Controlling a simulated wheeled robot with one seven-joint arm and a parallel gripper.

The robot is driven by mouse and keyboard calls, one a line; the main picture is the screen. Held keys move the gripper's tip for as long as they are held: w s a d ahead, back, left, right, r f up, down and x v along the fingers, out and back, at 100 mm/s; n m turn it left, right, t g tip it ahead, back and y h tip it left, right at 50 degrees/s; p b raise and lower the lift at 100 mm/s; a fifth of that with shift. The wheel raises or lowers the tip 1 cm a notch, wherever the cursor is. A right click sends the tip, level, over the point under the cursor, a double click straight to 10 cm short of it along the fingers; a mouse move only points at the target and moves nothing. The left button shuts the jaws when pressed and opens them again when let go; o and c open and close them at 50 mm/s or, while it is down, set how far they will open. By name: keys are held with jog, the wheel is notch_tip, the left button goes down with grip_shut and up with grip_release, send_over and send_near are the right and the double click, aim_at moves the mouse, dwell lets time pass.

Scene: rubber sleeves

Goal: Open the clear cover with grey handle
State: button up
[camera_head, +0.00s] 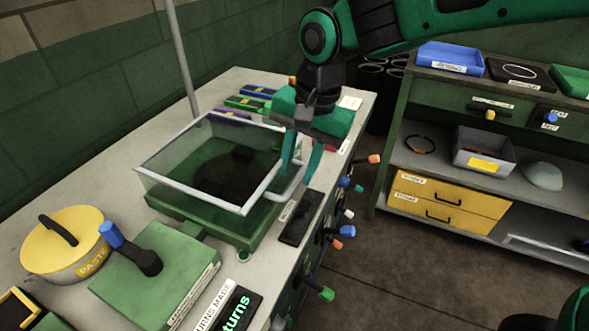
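The clear cover (190,187) is a see-through box with a light grey frame. It sits over a green base (180,206) on the workbench and looks closed. Its grey handle (291,194) sticks out on the right side. My gripper (298,177) points down at that handle, with its two green fingers spread apart. The handle shows beside and between the fingertips. I cannot tell whether the fingers touch it. A dark round shape inside the cover is dim.
A yellow pot (75,262) and a green block with a blue-tipped lever (125,248) stand at the left front. A black strip (300,217) and several coloured knobs line the bench's right edge. A shelf unit (398,120) stands right, across open floor.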

jog(key=shift+w+a+f, duration=0.1)
jog(key=shift+a+f, duration=0.05)
jog(key=shift+f, duration=0.7)
grip_shut()
jog(key=shift+w, duration=0.1)
jog(key=shift+a+r, duration=0.1)
jog(key=shift+r, duration=0.1)
